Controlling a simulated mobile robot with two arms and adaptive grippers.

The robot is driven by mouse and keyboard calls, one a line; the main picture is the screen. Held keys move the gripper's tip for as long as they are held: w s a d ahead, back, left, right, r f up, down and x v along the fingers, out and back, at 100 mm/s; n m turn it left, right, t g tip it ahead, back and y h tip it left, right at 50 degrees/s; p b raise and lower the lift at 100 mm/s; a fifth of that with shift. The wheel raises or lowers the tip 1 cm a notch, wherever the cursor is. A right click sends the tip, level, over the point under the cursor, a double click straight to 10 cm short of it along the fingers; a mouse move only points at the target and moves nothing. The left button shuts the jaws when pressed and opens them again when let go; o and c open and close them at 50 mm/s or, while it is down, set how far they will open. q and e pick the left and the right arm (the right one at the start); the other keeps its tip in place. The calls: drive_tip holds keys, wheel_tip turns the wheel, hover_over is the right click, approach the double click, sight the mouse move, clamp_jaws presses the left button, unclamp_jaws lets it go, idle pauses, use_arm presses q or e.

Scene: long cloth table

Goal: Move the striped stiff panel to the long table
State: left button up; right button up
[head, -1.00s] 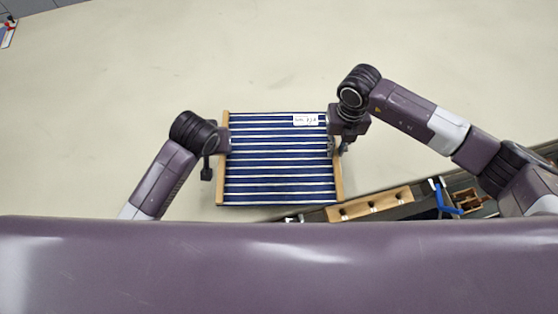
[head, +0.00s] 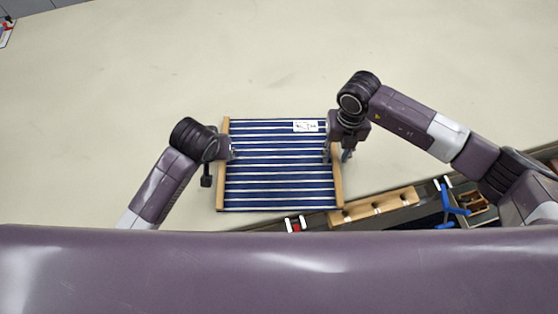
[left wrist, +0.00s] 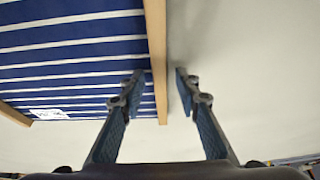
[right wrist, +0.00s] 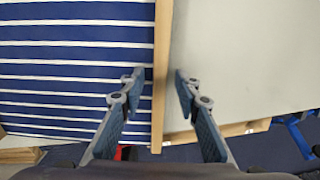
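The striped stiff panel (head: 280,180), blue with white stripes, wooden side rails and a white label, lies flat over the beige long table (head: 450,60), near its front edge. I cannot tell whether its near right corner overhangs. My left gripper (head: 222,154) is at the left rail; in the left wrist view its open fingers (left wrist: 158,86) straddle the rail (left wrist: 156,50), with gaps. My right gripper (head: 337,156) is at the right rail; in the right wrist view its open fingers (right wrist: 159,86) straddle that rail (right wrist: 162,50), also with gaps.
Beyond the table's front edge at lower right are a wooden strip with dark holes (head: 372,207), a blue clamp-like item (head: 450,206) and a small red item (head: 295,225). The table is clear behind and left of the panel.

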use_arm(q)
drive_tip(key=shift+r, duration=0.3)
use_arm(e)
drive_tip(key=shift+r, duration=0.15)
use_arm(q)
drive_tip(key=v, duration=1.1)
drive_tip(key=shift+s+r, duration=0.15)
drive_tip(key=shift+r, duration=0.05)
use_arm(e)
wheel_tip(320, 180, up, 12)
drive_tip(key=shift+f, duration=0.2)
